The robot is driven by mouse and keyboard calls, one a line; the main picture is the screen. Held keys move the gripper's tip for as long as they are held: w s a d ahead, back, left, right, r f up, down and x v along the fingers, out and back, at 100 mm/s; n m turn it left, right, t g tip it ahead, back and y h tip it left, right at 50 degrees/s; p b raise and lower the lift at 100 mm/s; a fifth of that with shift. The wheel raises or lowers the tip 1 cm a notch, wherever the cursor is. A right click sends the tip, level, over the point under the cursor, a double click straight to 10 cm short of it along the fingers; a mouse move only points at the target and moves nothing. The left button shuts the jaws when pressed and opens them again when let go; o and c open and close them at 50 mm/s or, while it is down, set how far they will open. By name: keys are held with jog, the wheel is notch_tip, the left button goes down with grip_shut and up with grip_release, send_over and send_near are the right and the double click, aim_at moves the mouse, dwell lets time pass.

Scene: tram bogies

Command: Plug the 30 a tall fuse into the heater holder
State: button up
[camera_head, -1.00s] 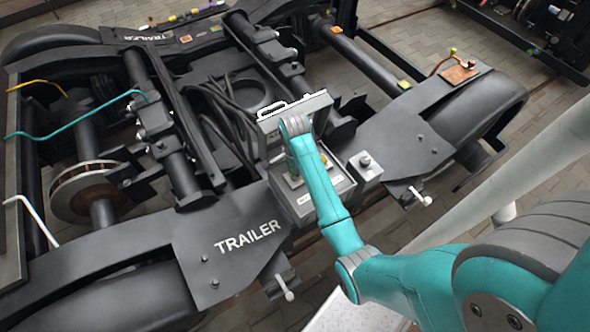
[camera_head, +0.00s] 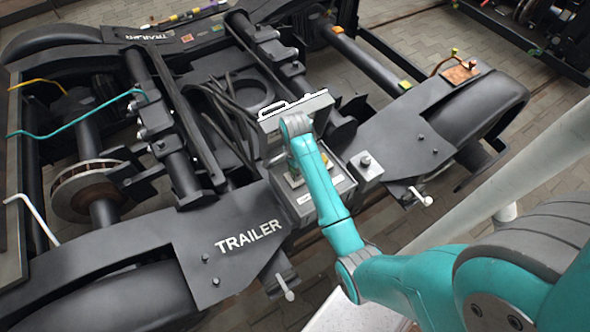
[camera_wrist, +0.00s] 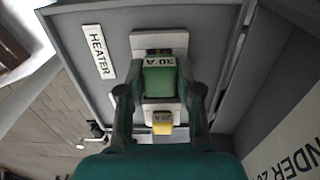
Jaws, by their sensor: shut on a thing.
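In the wrist view a green fuse (camera_wrist: 160,80) marked "30 A" sits between the two fingers of my gripper (camera_wrist: 160,97), which is shut on it. The fuse is in front of a pale holder (camera_wrist: 160,42) on a grey panel, beside a white "HEATER" label (camera_wrist: 97,51). I cannot tell whether it is fully seated there. A smaller yellow fuse (camera_wrist: 162,125), marked with a less readable rating, is just below it. In the head view the open grey fuse box (camera_head: 338,183) is mostly hidden behind my arm, and my fingers cannot be made out.
The box lid (camera_head: 295,108) stands raised behind my arm. A small grey box with a knob (camera_head: 366,168) is close on the right. The dark bogie frame marked "TRAILER" (camera_head: 225,262) surrounds the box, with black cables (camera_head: 215,95) behind.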

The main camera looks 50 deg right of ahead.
jog(key=shift+f, duration=0.5)
dwell(0.3)
jog(key=o, duration=1.1)
jog(key=shift+r, duration=3.8)
jog(key=shift+s, duration=0.1)
